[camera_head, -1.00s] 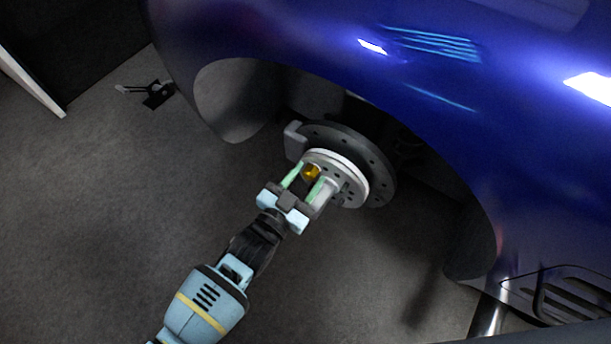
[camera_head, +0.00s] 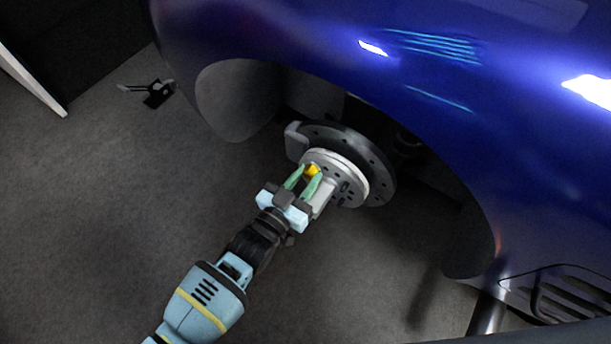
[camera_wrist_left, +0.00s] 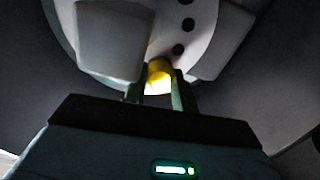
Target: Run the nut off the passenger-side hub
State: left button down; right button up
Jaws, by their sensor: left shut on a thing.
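The hub (camera_head: 350,185) is a pale disc with holes in front of a dark brake disc, inside the wheel arch of the blue car. A small yellow nut (camera_head: 312,170) is at the hub's face. My left gripper (camera_head: 309,178) reaches it from the lower left, its green fingers shut on the nut. In the left wrist view the yellow nut (camera_wrist_left: 159,76) sits between the two fingertips, with the pale hub face (camera_wrist_left: 205,40) behind. The fingers hide part of the nut, and its thread is not visible. My right gripper is in neither view.
The blue car body (camera_head: 330,40) arches over the hub. A grey block (camera_head: 294,140) sits at the brake disc's upper left edge. A small black object (camera_head: 156,93) lies on the floor at the upper left. The grey floor (camera_head: 120,210) left of my arm is clear.

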pick_arm(q)
jog(key=n, duration=0.3)
jog(key=shift+n, duration=0.3)
jog(key=n+b, duration=0.1)
jog(key=n, duration=0.4)
jog(key=shift+s+f, duration=0.1)
jog(key=n+b, duration=0.2)
jog(key=n, duration=0.4)
jog(key=shift+f, duration=0.1)
jog(key=n+b, duration=0.1)
jog(key=n, duration=0.3)
jog(key=shift+n, duration=0.7)
jog(key=c, duration=1.3)
grip_release()
jog(key=shift+r, duration=0.2)
